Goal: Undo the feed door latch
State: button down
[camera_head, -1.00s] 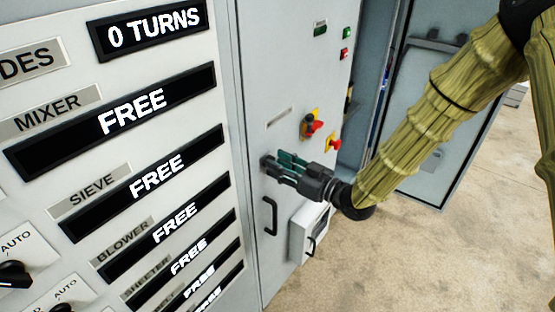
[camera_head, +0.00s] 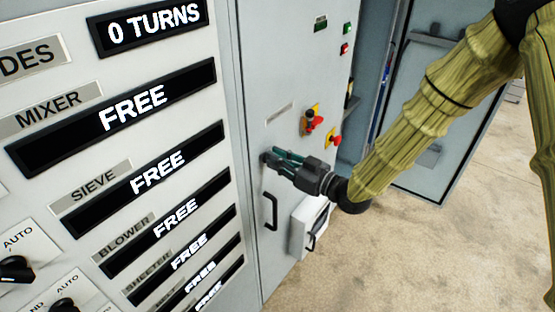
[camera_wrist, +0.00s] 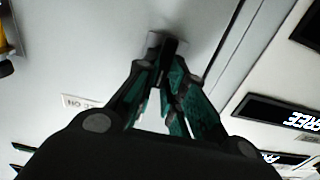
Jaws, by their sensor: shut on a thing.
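The latch is a small dark fitting (camera_head: 265,157) on the grey cabinet door (camera_head: 285,60), above a black pull handle (camera_head: 270,211). My gripper (camera_head: 276,158) reaches it from the right, with its green-padded fingers closed together on it. In the wrist view the latch (camera_wrist: 158,42) stands on a pale plate, and the fingertips (camera_wrist: 162,66) meet at its dark knob. The fingers hide part of the latch. The door looks shut.
A red-and-yellow rotary switch (camera_head: 313,120) and a red stop button (camera_head: 334,139) sit just above and right of my gripper. A white box (camera_head: 305,232) juts out below it. An open cabinet door (camera_head: 440,110) stands at the right, behind my arm.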

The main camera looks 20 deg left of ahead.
jog(key=shift+w+d+f+m+b, duration=0.1)
jog(key=shift+w+f+m+b, duration=0.3)
jog(key=shift+m, duration=2.55)
jog(key=shift+w+d+f+m+b, duration=0.1)
jog(key=shift+m+b, duration=0.5)
jog(key=shift+m, duration=2.3)
jog(key=shift+w+d+f+m+b, duration=0.15)
jog(key=shift+m+b, duration=0.35)
jog(key=shift+m, duration=2.45)
jog(key=shift+a, duration=0.1)
jog(key=c, duration=1.5)
grip_release()
jog(key=v, duration=1.2)
